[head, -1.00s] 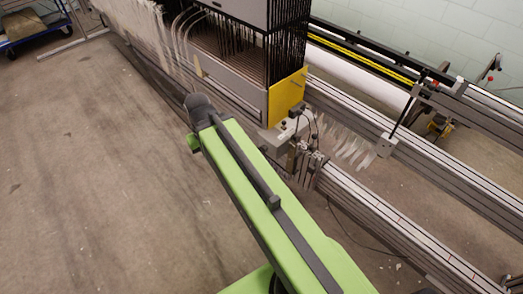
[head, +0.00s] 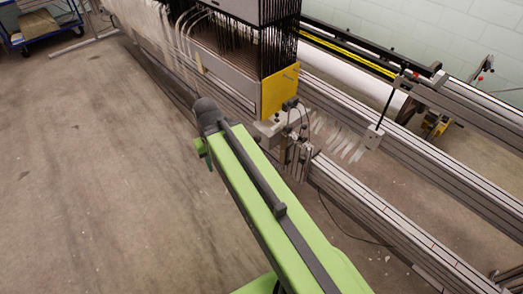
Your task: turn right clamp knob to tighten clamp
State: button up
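The end of the loom-like machine has a yellow end plate (head: 280,92). A small dark knob-like part (head: 290,103) sits at its lower right, with thin cables beside it. Below it, a small metal clamp-like assembly (head: 301,152) sits on the rail. I cannot tell for certain which part is the right clamp knob. My green arm reaches up from the bottom to a dark rounded joint left of the yellow plate. My gripper is not visible; whatever lies beyond that joint is hidden or too small to make out.
Long metal rails (head: 400,220) run to the lower right. Pale threads (head: 340,138) hang between them, near a dark upright rod (head: 391,100). A blue cart (head: 40,30) stands far left. The concrete floor (head: 90,180) on the left is clear.

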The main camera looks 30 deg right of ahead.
aim_at(257, 139)
jog(key=z, duration=0.3)
jog(key=i, duration=0.8)
jog(key=z, duration=0.5)
jog(key=k, duration=0.1)
jog(key=u, duration=2.65)
jog(key=i, duration=0.6)
jog(key=u, duration=0.25)
jog(key=k, duration=0.6)
jog(key=z, duration=0.05)
